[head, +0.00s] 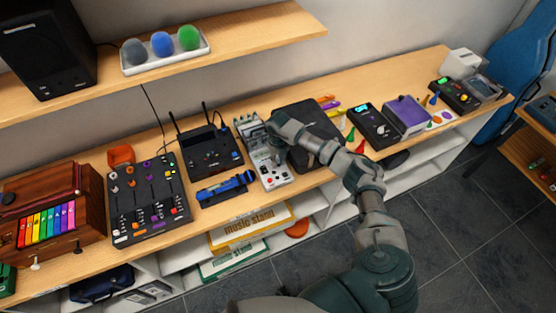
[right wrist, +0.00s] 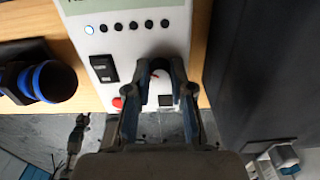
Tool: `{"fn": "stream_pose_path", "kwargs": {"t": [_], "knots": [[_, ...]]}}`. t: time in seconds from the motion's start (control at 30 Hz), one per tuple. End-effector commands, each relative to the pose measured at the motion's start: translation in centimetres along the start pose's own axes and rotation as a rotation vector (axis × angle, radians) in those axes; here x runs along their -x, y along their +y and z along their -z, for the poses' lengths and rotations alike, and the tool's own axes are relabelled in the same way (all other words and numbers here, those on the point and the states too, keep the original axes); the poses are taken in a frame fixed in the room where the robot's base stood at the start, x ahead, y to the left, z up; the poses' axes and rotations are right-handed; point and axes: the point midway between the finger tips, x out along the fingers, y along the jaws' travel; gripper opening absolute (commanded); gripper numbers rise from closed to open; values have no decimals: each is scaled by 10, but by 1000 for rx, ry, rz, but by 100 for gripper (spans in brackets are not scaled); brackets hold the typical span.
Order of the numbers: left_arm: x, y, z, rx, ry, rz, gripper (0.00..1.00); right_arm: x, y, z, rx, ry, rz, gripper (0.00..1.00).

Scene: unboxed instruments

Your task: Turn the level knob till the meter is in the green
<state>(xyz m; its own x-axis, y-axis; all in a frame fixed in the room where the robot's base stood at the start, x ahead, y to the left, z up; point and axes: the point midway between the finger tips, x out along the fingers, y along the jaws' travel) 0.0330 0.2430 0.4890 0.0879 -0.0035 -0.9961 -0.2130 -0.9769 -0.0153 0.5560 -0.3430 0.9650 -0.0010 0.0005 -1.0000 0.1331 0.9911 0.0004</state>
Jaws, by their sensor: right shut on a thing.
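A white instrument (head: 277,180) stands on the bench in the head view. It fills the middle of the right wrist view (right wrist: 122,45), with a row of small round lights (right wrist: 133,26). Only the leftmost light glows, bluish white; the others are dark. My right gripper (head: 262,148) is over this instrument. In the right wrist view its fingers (right wrist: 160,68) are shut on a knob (right wrist: 157,70) below the lights. The knob is mostly hidden between the fingers. My left gripper is not in view.
A black rocker switch (right wrist: 103,68) and a red button (right wrist: 118,102) sit left of the fingers. A blue-and-black cylinder (head: 225,188) lies to the left. A dark case (head: 300,120) stands close on the right. A router (head: 208,148) is behind left.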

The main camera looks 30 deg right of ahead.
Motion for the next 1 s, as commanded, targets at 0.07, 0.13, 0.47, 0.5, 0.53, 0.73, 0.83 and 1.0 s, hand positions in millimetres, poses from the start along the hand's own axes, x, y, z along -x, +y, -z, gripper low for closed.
{"fn": "stream_pose_path", "kwargs": {"t": [0.07,0.13,0.47,0.5,0.53,0.73,0.83,1.0], "knots": [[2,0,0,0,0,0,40,1,-1,0,-65,-1,1,0],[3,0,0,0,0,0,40,1,-1,0,-122,-1,1,0],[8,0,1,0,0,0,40,1,-1,0,-340,-1,1,0],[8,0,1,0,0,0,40,1,-1,0,-358,-1,1,0],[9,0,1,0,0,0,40,1,-1,0,-370,-1,1,0],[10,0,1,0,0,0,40,1,-1,-1,-423,-2,1,0],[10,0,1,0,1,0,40,1,-1,-1,-435,-2,1,0],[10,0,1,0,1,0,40,1,-1,-1,-440,-2,0,0]]}}
